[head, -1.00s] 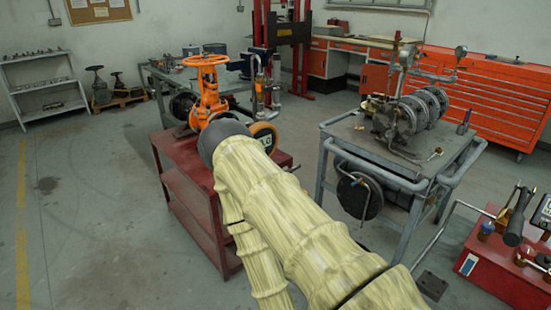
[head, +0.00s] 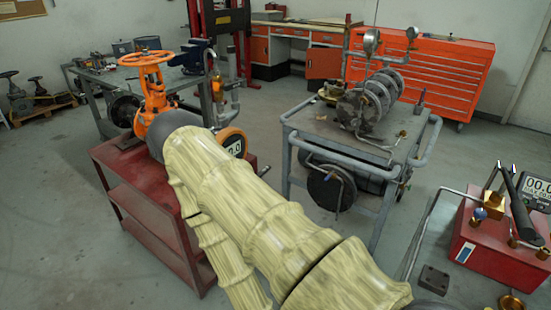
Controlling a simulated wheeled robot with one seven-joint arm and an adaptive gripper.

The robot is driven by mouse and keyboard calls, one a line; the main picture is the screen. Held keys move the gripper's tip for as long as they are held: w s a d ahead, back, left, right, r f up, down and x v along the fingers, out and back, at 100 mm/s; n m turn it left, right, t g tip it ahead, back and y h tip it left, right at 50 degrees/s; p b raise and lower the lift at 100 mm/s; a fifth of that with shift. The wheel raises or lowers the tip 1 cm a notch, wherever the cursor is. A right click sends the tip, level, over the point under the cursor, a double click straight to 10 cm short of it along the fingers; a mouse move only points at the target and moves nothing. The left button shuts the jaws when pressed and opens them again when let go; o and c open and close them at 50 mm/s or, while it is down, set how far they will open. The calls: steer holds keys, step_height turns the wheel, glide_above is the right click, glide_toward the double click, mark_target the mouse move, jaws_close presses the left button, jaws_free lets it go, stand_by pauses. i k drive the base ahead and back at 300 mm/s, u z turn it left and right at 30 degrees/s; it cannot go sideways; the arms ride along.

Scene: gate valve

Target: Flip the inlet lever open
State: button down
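The orange gate valve (head: 153,95) with its round handwheel (head: 146,58) stands upright on a red cart (head: 150,215). Behind the gauge is upright grey piping (head: 235,103) with small fittings. A short rod (head: 264,171) sticks out at the cart's right side; I cannot tell whether it is the inlet lever. No lever can be made out for certain. My arm, in a pale yellow sleeve, reaches toward the valve and covers much of the cart's top. My gripper is not visible.
A grey cart (head: 390,175) with flanged metal parts stands right of the red cart, with a narrow floor gap between. A red pump box (head: 490,243) is at the lower right. A workbench (head: 185,78) is behind the valve. The floor at left is open.

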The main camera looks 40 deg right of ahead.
mark_target(263, 172)
steer(key=z, duration=0.45)
steer(key=i, duration=0.45)
steer(key=z, duration=0.45)
